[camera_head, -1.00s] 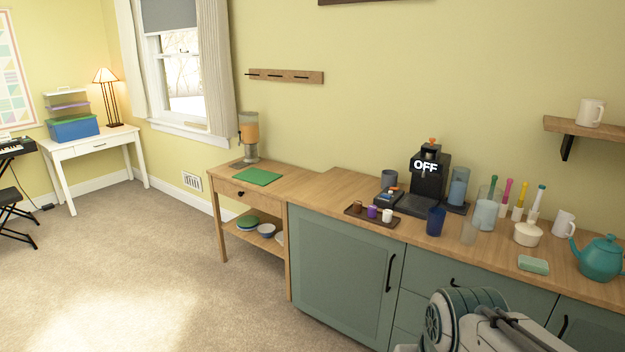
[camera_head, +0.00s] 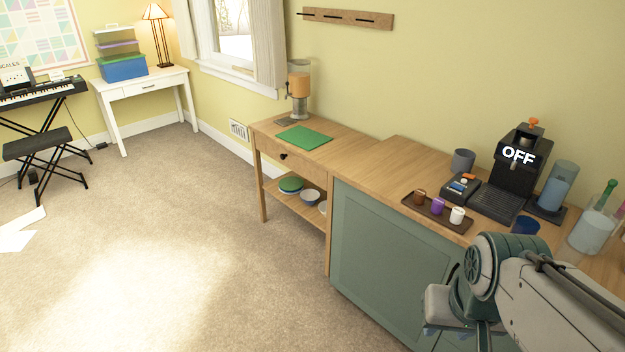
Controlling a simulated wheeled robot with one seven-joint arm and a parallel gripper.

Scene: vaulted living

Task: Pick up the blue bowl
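A small bluish-grey bowl (camera_head: 310,197) sits on the lower shelf of the wooden side table, in the middle of the shelf. It looks like the blue bowl, though its colour is muted at this distance. Left of it is a stack of dishes with a green one on top (camera_head: 291,184) and a bluish rim below. A pale bowl (camera_head: 323,207) at its right is partly hidden by the table leg. My gripper (camera_head: 460,328) is at the bottom right, in front of the green cabinet and far from the bowls. Its fingertips are not clear.
The wooden side table (camera_head: 356,147) bears a green mat and a drink dispenser (camera_head: 299,95). The adjoining counter holds a tray of small cups (camera_head: 437,213) and a coffee machine (camera_head: 520,160). Open carpet (camera_head: 190,240) lies left of the table. A piano stool (camera_head: 38,145) stands far left.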

